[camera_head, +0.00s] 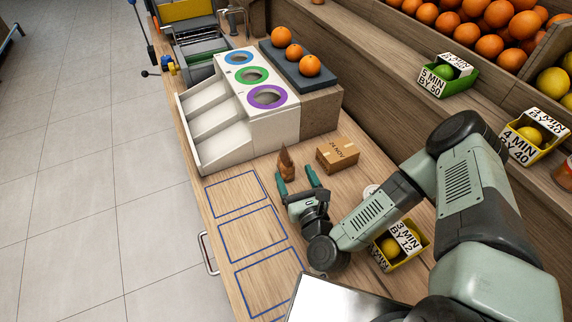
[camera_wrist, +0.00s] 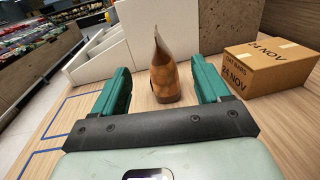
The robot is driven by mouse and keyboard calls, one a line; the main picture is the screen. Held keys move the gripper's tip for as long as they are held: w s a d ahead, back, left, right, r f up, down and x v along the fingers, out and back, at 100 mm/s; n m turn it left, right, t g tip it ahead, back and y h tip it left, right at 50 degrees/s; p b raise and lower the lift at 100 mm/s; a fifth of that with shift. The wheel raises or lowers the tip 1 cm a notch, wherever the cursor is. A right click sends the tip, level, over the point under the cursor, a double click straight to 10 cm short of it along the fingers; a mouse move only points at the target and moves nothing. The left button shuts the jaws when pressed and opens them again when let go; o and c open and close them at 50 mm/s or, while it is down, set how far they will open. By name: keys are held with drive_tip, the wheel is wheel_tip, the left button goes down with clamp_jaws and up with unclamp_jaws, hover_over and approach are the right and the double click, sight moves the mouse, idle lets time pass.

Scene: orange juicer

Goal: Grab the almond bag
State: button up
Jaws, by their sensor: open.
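The almond bag (camera_head: 286,163) is a small brown pouch with a pointed top. It stands upright on the wooden counter in front of the white sorting unit. In the wrist view the bag (camera_wrist: 165,75) stands beyond my gripper, lined up between its two green fingers. My gripper (camera_head: 297,181) is open, with its fingers pointing at the bag from the near side. The wrist view shows the gripper (camera_wrist: 164,82) empty. The fingers do not press on the bag; how far its base reaches between them is hard to tell.
A cardboard box (camera_head: 338,154) marked 24 NOV stands right of the bag. The white sorting unit (camera_head: 235,115) with coloured rings is behind it. Blue outlined rectangles (camera_head: 252,233) on the counter at left are empty. A yellow labelled crate (camera_head: 405,250) sits beside my arm.

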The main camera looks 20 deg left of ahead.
sight(289, 172)
drive_tip(key=f, duration=0.3)
drive_tip(key=shift+w+a, duration=0.15)
drive_tip(key=shift+w, duration=0.05)
drive_tip(key=shift+w+a, duration=0.4)
drive_tip(key=shift+w, duration=0.1)
drive_tip(key=shift+x, duration=2.9)
drive_tip(key=shift+r, duration=0.1)
drive_tip(key=c, duration=1.1)
